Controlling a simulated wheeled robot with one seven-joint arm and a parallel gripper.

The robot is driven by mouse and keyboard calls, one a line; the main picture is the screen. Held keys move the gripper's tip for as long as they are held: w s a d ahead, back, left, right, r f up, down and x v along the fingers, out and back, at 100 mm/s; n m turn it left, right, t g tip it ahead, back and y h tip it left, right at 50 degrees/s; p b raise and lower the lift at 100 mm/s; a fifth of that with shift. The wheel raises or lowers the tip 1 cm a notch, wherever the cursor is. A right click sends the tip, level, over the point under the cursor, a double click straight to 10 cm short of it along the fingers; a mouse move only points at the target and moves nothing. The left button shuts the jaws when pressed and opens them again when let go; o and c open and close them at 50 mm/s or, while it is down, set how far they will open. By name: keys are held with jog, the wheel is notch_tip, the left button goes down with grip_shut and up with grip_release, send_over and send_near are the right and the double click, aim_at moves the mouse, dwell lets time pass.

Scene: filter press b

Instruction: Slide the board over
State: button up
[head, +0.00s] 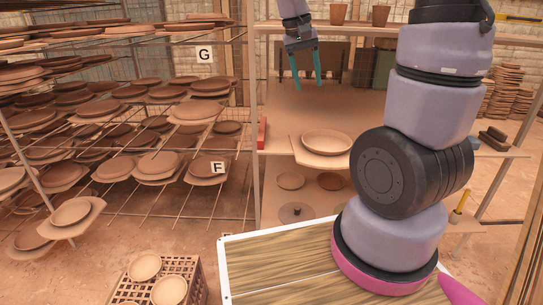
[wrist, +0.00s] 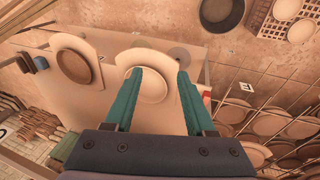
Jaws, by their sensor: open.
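A thin tan board (head: 303,154) lies on the middle shelf in the head view, its near end jutting past the front edge. A round shallow dish (head: 327,141) sits on it. My gripper (head: 307,87) is open and empty, fingers pointing down, above and behind the board. In the wrist view, the board (wrist: 172,60) and its dish (wrist: 147,84) show beyond my open teal fingers (wrist: 159,74), which partly cover them. I see no contact. A second board (wrist: 95,50) with a dish (wrist: 73,65) lies left of it in the wrist view.
A red block (head: 262,132) is at the shelf's left end. A rack of many dishes (head: 160,165) stands left, with signs G (head: 204,54) and F (head: 217,167). A crate (head: 185,275) with bowls is on the floor. My arm hides the shelf's right part.

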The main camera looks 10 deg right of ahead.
jog(key=w+f+n+g+h, duration=0.15)
jog(key=w+f+h, duration=0.45)
jog(key=w+f, duration=0.7)
jog(key=n+t+h, duration=0.5)
send_near(295, 154)
jog(key=shift+v, duration=0.95)
jog(key=shift+s, duration=0.1)
jog(key=shift+d, duration=0.1)
jog(key=x, duration=1)
jog(key=shift+d+f, duration=0.2)
grip_shut()
jog(key=shift+w, duration=0.2)
